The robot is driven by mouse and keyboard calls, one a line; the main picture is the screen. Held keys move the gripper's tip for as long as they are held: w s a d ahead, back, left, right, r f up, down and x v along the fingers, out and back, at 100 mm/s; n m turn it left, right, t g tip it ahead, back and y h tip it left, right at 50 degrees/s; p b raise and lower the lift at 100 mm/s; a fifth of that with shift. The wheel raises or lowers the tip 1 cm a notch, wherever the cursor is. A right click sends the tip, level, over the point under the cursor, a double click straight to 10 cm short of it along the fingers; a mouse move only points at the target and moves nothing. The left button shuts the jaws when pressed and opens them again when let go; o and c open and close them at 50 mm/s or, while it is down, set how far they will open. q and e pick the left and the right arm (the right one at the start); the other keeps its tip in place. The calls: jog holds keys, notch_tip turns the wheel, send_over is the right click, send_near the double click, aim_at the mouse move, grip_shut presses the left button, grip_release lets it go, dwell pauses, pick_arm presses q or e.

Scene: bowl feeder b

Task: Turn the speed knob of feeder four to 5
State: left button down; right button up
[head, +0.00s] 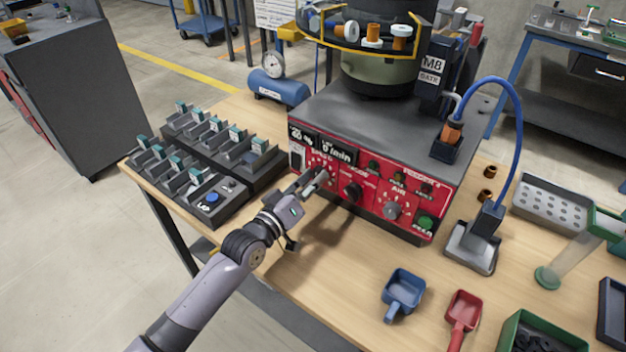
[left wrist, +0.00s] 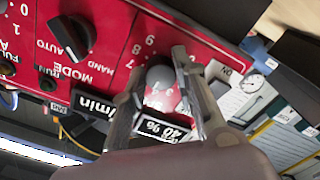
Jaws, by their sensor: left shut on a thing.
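The feeder's red control panel (head: 375,205) faces the table's front edge. My left gripper (head: 318,178) reaches its left part and covers the speed knob there. In the left wrist view, the rounded grey speed knob (left wrist: 159,79) sits between the fingers of my left gripper (left wrist: 158,86), which is shut on it. Dial numbers, among them 7, 8 and 9, show around it on the red panel (left wrist: 112,30). The knob's pointer cannot be made out. The display (left wrist: 161,132) beside it reads 40 %. My right gripper is not in view.
A black mode knob (head: 352,192), an air knob (head: 392,210) and a green button (head: 425,223) are right of the gripper. Black racks (head: 225,140) stand left. A blue scoop (head: 403,290) and red scoop (head: 463,312) lie in front. Table between arm and blue scoop is clear.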

pick_arm(q)
jog(key=shift+f+m, duration=0.1)
jog(key=shift+m, duration=0.7)
jog(key=c, duration=1.3)
grip_release()
jog(key=v, duration=1.2)
